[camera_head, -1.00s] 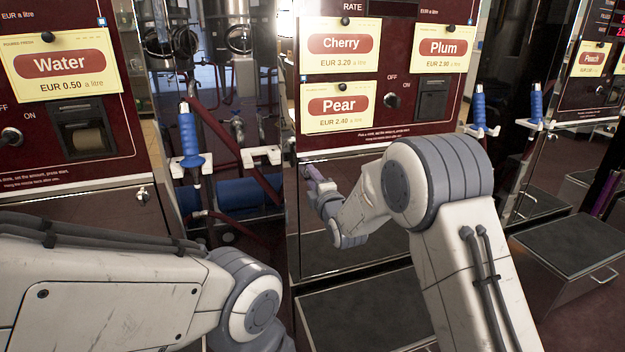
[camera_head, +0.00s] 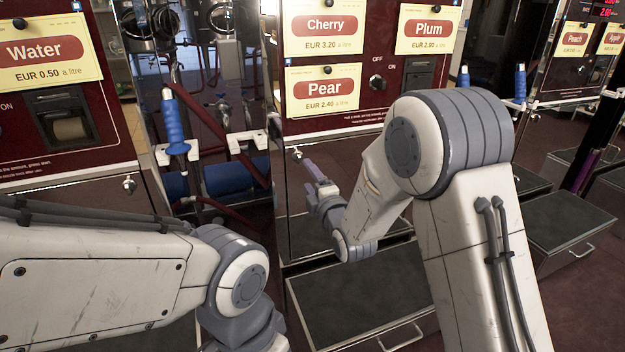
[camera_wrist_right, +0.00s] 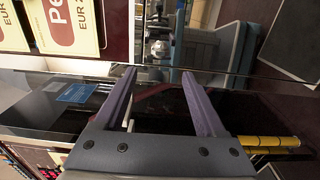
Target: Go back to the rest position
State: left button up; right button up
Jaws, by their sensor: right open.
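My right gripper (camera_head: 316,178) is open and empty in the head view, held in front of the lower panel of the middle pump. Its two purple fingers also show spread apart in the right wrist view (camera_wrist_right: 160,90), with nothing between them. My left arm comes in from the left in the head view, bent downward at its joint. The left gripper is outside the frame.
The Water pump (camera_head: 60,90) stands at the left and the Cherry, Plum and Pear pump (camera_head: 340,145) in the middle. A blue nozzle (camera_head: 173,125) hangs between them. Low steps (camera_head: 350,295) with dark tops stand in front, another step (camera_head: 565,222) at the right.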

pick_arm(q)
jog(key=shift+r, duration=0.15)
pick_arm(e)
jog(key=shift+v, duration=0.95)
